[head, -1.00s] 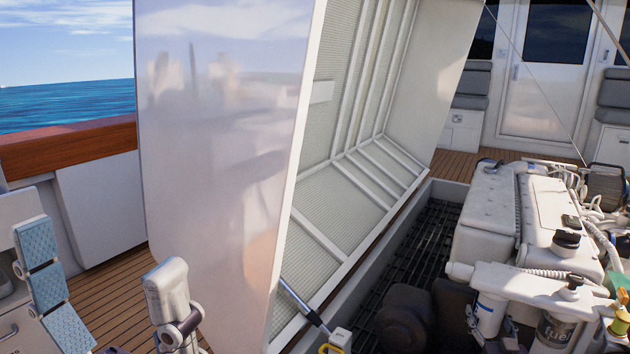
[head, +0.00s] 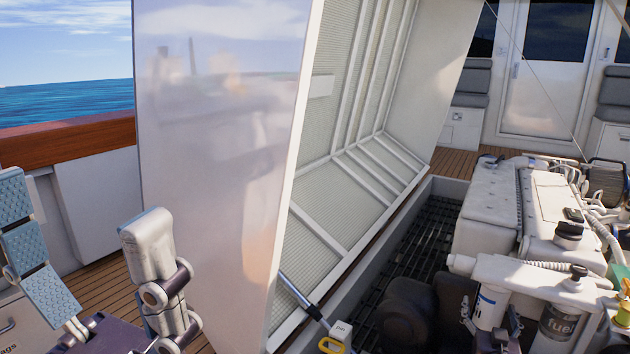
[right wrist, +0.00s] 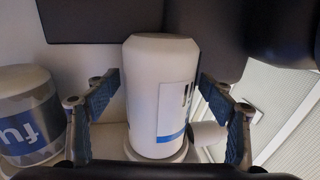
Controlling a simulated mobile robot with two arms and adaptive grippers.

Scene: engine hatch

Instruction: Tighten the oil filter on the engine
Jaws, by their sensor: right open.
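The oil filter is a white canister with a blue band on the side of the engine (head: 495,205). It shows in the head view (head: 491,300) and large in the right wrist view (right wrist: 160,95), hanging upright. My right gripper (right wrist: 160,85) has its blue-padded fingers on both sides of the filter. It is open around it, with a narrow gap at the left pad; I cannot tell whether the right pad touches. In the head view my right fingers (head: 490,315) show small and partly hidden beside the filter. My left gripper (head: 80,205) is open and empty at the lower left, its fingers wide apart.
A clear jar labelled fuel (head: 560,322) stands close beside the filter; it also shows in the wrist view (right wrist: 28,115). The raised white hatch (head: 220,150) stands between my left gripper and the engine bay. A strut (head: 302,298) crosses its lower edge.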

